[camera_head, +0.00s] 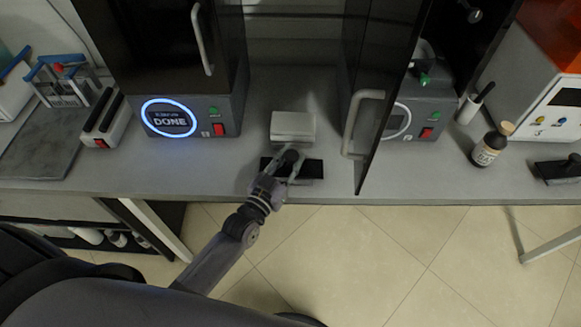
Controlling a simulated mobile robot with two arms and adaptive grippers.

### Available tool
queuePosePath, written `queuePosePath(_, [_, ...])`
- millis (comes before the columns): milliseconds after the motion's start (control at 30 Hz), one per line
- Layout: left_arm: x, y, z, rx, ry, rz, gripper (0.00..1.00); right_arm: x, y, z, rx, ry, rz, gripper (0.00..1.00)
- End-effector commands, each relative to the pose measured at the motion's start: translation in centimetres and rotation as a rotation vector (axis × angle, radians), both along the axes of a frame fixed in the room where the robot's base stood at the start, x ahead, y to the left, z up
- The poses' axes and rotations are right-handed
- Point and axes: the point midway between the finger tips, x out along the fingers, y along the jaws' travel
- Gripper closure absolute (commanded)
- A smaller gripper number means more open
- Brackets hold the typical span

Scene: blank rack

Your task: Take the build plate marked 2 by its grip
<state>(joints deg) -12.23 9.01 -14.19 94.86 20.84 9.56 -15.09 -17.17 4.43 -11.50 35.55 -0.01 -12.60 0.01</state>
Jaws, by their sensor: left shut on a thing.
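A dark, flat build plate (312,169) lies near the front edge of the grey bench, in the middle of the view. A dark round grip stands up from it. My left gripper (290,160) reaches in from below, and its fingers are shut on this grip from both sides. The plate looks level and at or very near the bench top; I cannot tell if it touches. No number can be read on it. Another dark plate-like piece (560,170) lies at the far right of the bench. My right gripper is not in view.
A silver block (293,127) sits just behind the plate. A printer (190,115) with a lit ring reading DONE stands at left. Another printer (420,105) stands at right, its dark door (385,90) swung out towards me. A brown bottle (490,147) stands further right.

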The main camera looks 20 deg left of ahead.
Motion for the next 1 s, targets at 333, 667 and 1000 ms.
queuePosePath(333, [0.0,0.0,0.0,0.0,0.0,0.0,1.0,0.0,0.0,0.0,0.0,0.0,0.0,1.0])
queuePosePath(667, [0.0,0.0,0.4,-0.002,-0.003,0.0,1.0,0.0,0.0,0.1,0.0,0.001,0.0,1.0])
queuePosePath(1000, [0.0,0.0,5.6,-0.004,-0.007,0.001,1.0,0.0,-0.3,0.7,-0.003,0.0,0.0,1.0])
